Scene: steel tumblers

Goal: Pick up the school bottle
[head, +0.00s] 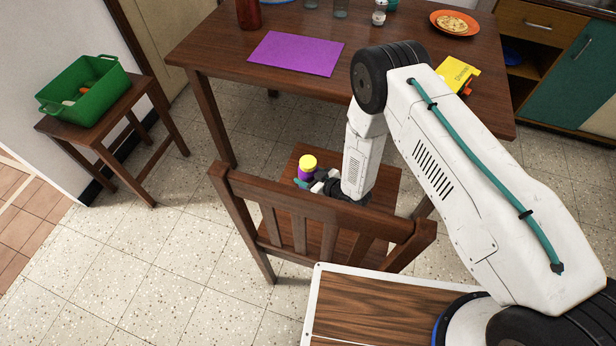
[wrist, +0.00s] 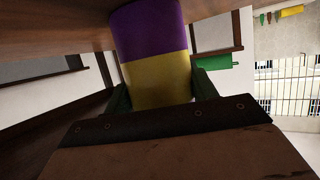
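The school bottle (head: 307,168), purple with a yellow top, stands on the seat of the wooden chair (head: 331,164). My gripper (head: 303,182) is low over the seat, right at the bottle. In the wrist view the bottle (wrist: 154,55) fills the space between my two green fingers, with its yellow part near them and its purple part toward the brown surface at the top. One finger shows on each side, and no clear gap is seen. Whether they press on the bottle cannot be told.
The chair's slatted back (head: 318,207) stands between my base and the seat. The dining table (head: 215,50) beyond holds a purple mat (head: 296,53), an orange plate (head: 440,17) and a yellow box (head: 457,74). A green bin (head: 84,90) sits on a stool at left.

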